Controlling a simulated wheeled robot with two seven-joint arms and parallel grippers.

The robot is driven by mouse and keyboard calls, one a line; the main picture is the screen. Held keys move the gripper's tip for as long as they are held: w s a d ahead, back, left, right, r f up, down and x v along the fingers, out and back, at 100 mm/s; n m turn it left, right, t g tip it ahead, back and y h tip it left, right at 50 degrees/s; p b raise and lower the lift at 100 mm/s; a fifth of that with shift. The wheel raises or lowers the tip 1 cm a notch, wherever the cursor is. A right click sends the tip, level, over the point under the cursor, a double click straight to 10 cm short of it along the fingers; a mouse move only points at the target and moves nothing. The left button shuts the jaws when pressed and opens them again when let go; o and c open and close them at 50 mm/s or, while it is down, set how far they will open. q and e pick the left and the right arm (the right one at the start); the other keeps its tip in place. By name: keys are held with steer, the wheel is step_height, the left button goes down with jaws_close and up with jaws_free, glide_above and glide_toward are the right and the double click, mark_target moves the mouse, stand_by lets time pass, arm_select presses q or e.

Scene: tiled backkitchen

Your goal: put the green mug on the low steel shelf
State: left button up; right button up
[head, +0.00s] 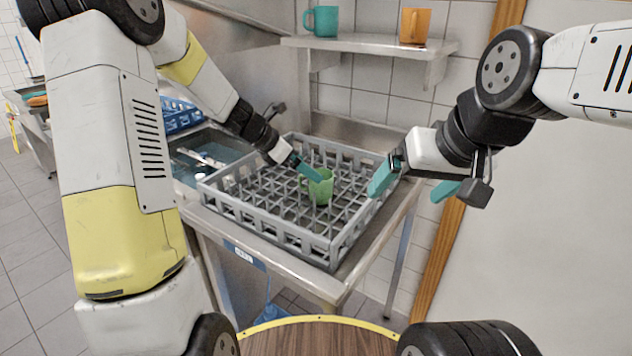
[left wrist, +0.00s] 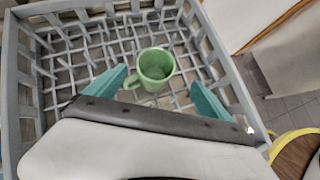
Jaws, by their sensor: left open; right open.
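The green mug (head: 321,187) stands upright in the grey dish rack on the steel table. In the left wrist view the mug (left wrist: 155,66) shows its open top, with its handle toward the left fingertip. My left gripper (head: 308,170) is open and empty at the mug, its fingers (left wrist: 158,90) apart on either side of the mug's near part; whether they touch it I cannot tell. My right gripper (head: 412,185) is open and empty, right of the rack. The low steel shelf (head: 375,45) is on the tiled wall behind the rack.
On the shelf stand a teal mug (head: 321,21) at the left and an orange mug (head: 415,26) right of its middle, with bare room between. The grey rack (head: 330,250) has raised walls and prongs. A blue rack (head: 181,115) stands left beyond the sink (head: 205,150).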

mark_target(315, 185)
arm_select(q)
steer(key=x, duration=0.8)
steer(key=shift+w+a+r, duration=0.1)
steer(key=shift+w+a, duration=0.1)
steer(key=shift+w, duration=0.2)
steer(key=shift+r, duration=0.1)
steer(key=c, duration=1.7)
